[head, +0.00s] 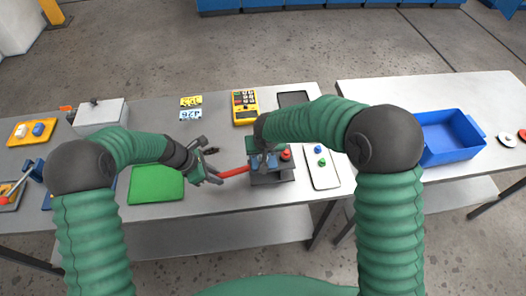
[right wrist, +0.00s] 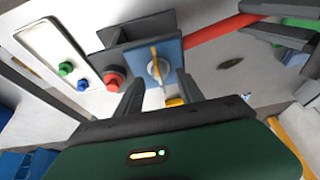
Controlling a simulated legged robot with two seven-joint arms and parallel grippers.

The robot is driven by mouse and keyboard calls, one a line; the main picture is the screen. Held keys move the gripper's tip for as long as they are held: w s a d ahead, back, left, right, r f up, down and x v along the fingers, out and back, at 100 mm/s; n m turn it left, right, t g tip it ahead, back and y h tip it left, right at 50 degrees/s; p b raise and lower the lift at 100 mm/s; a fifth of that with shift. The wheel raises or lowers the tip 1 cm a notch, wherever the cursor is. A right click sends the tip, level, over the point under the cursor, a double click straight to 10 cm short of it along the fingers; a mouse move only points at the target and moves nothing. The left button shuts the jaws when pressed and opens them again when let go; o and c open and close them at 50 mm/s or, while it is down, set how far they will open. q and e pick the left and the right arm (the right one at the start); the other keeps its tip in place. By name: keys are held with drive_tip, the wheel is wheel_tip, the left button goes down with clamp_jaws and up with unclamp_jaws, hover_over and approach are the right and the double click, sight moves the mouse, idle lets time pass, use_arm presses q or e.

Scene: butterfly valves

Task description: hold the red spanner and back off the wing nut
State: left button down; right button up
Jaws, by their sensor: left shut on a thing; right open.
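The red spanner (head: 236,172) runs level from my left gripper (head: 216,174) to the grey fixture (head: 272,178). My left gripper is shut on its handle. The spanner also shows in the right wrist view (right wrist: 222,34), its far end hidden behind the fixture's plates. The wing nut (right wrist: 157,68), silvery with an upright yellow-orange bar, sits on a blue plate (right wrist: 168,52). My right gripper (right wrist: 160,92) is open, its fingers either side of the nut's lower area; contact cannot be told. In the head view my right arm hides the nut.
A red knob (head: 286,154) stands on the fixture close to my right gripper. A white tray (head: 321,170) with blue and green knobs lies to its right. A green mat (head: 156,184) lies left. A yellow meter (head: 244,106) lies behind. A blue bin (head: 450,138) stands far right.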

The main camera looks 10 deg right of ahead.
drive_tip(key=shift+w+f, duration=0.15)
drive_tip(key=shift+f, duration=0.25)
